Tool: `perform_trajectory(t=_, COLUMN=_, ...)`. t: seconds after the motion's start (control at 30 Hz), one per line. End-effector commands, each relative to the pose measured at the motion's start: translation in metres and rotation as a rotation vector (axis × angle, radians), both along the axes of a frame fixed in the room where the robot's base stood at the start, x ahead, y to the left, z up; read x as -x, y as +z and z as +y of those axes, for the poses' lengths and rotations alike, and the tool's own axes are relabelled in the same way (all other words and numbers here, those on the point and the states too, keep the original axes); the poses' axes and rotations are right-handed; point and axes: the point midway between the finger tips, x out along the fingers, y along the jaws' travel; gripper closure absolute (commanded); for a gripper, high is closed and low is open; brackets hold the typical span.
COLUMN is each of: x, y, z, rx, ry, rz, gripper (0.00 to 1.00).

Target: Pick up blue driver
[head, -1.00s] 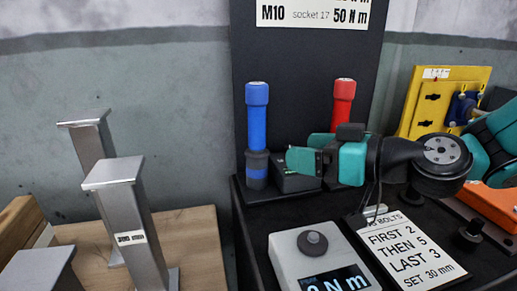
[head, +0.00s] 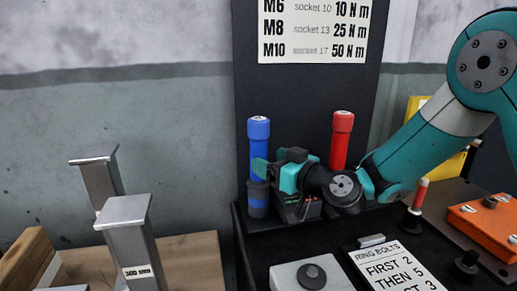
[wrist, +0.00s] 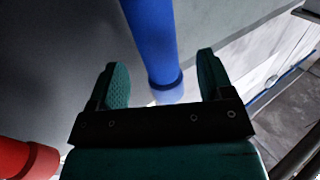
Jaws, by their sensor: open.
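The blue driver (head: 258,140) stands upright at the back left of the black bench, its lower end in a dark blue base. In the wrist view the blue driver (wrist: 155,45) rises between and beyond the two green fingers. My gripper (head: 262,168) is open at the blue driver's lower part, with its fingers spread to either side in the wrist view (wrist: 160,78). I cannot tell whether a finger touches it. My gripper hides part of the driver's lower right side in the head view.
A red driver (head: 341,140) stands upright to the right, close behind my arm. A black panel with a torque chart (head: 313,30) rises behind. A grey device (head: 312,277) and a bolt-order card (head: 395,268) lie in front. Metal posts (head: 127,235) stand at left.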

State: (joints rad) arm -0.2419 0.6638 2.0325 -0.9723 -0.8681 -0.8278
Motion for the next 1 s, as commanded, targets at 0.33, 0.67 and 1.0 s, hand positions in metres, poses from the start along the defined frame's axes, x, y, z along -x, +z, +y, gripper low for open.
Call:
perform_trajectory(t=0.33, x=-0.033, y=0.004, z=0.032, rx=0.0, ry=0.001, rz=-0.001, gripper=0.26)
perform_trajectory(t=0.67, x=-0.035, y=0.002, z=0.033, rx=0.0, ry=0.0, rz=0.0, gripper=0.42)
perform_trajectory(t=1.0, x=-0.035, y=0.005, z=0.033, rx=-0.003, ry=-0.001, rz=-0.004, gripper=0.87)
